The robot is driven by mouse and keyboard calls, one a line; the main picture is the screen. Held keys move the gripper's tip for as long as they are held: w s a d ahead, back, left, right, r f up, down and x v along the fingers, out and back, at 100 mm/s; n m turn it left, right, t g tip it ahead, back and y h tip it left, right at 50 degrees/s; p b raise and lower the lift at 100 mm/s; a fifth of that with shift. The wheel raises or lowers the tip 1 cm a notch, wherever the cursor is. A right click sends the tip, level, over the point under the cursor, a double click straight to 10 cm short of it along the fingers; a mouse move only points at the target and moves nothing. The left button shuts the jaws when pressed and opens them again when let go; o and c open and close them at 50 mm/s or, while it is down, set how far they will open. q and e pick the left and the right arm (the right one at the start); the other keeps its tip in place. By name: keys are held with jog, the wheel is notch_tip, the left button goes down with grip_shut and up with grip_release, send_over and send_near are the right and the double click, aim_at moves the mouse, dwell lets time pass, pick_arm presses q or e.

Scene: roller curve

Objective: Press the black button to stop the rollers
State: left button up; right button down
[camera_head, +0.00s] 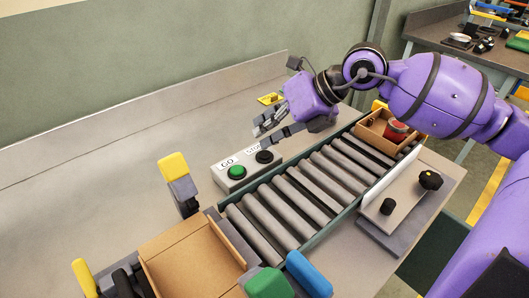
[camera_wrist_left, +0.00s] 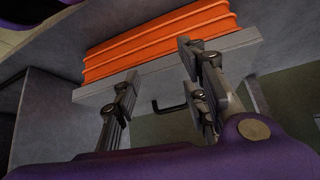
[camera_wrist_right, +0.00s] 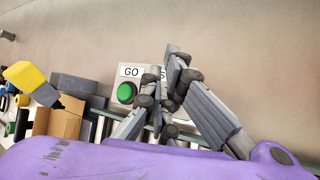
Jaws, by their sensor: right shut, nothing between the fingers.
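The control box (camera_head: 247,171) has a green button (camera_head: 236,172) labelled GO and a black button (camera_head: 264,157) beside a partly covered STOP label. My right gripper (camera_head: 262,131) is shut and empty, with its fingertips just above and behind the black button, apart from it in the head view. In the right wrist view the green button (camera_wrist_right: 126,92) shows left of the right gripper (camera_wrist_right: 172,62), whose fingers hide the black button. My left gripper (camera_wrist_left: 160,85) is open and empty in the left wrist view, below an orange ribbed thing; it is out of the head view.
The roller conveyor (camera_head: 290,205) runs beside the box. A cardboard box (camera_head: 372,139) with a red item (camera_head: 396,131) sits at its far end, another open cardboard box (camera_head: 190,262) at its near end. A yellow-topped post (camera_head: 173,166) stands left of the control box.

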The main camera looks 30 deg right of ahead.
jog(key=shift+f, duration=0.4)
pick_arm(q)
jog(key=shift+s+f, duration=0.2)
jog(key=shift+s, duration=0.1)
jog(key=shift+s+a+f, duration=0.1)
jog(key=shift+s+f, duration=0.05)
jog(key=shift+s, duration=0.2)
pick_arm(e)
jog(key=shift+f, duration=0.1)
pick_arm(q)
jog(key=shift+w+f+b, duration=0.1)
jog(key=shift+w+b, duration=0.3)
jog(key=shift+w, duration=0.05)
pick_arm(e)
jog(key=shift+f, duration=0.35)
pick_arm(q)
jog(key=shift+s, duration=0.2)
pick_arm(e)
jog(key=shift+r, duration=0.1)
jog(key=shift+r+p, duration=0.5)
jog(key=shift+r, duration=0.2)
pick_arm(q)
jog(key=shift+r, duration=0.6)
pick_arm(e)
jog(key=shift+r, duration=0.1)
